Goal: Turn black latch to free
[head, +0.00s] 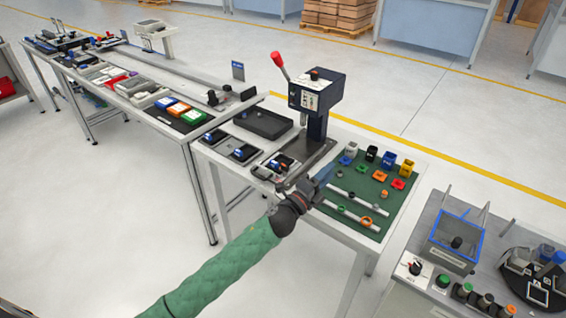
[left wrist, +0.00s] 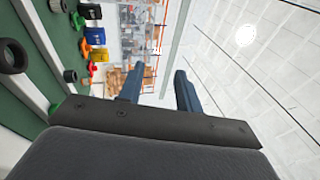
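My left gripper (head: 324,176) is over the left edge of the green mat, near the press. In the left wrist view its two blue fingers (left wrist: 159,85) stand apart with nothing between them. I cannot tell for certain which part is the black latch. A small black knob (head: 457,242) shows at the blue-framed clear box (head: 436,234) on the right table, well apart from my gripper. A black selector handle (head: 415,267) sits on a white panel beside it. My right gripper is in neither view.
The press (head: 318,105) with a red-tipped lever stands behind my gripper. The green mat (head: 378,198) holds rails, rings and small colored blocks. A black tray (head: 263,122) is left of the press. Green, black and orange buttons line the right table's front. Floor shows between the tables.

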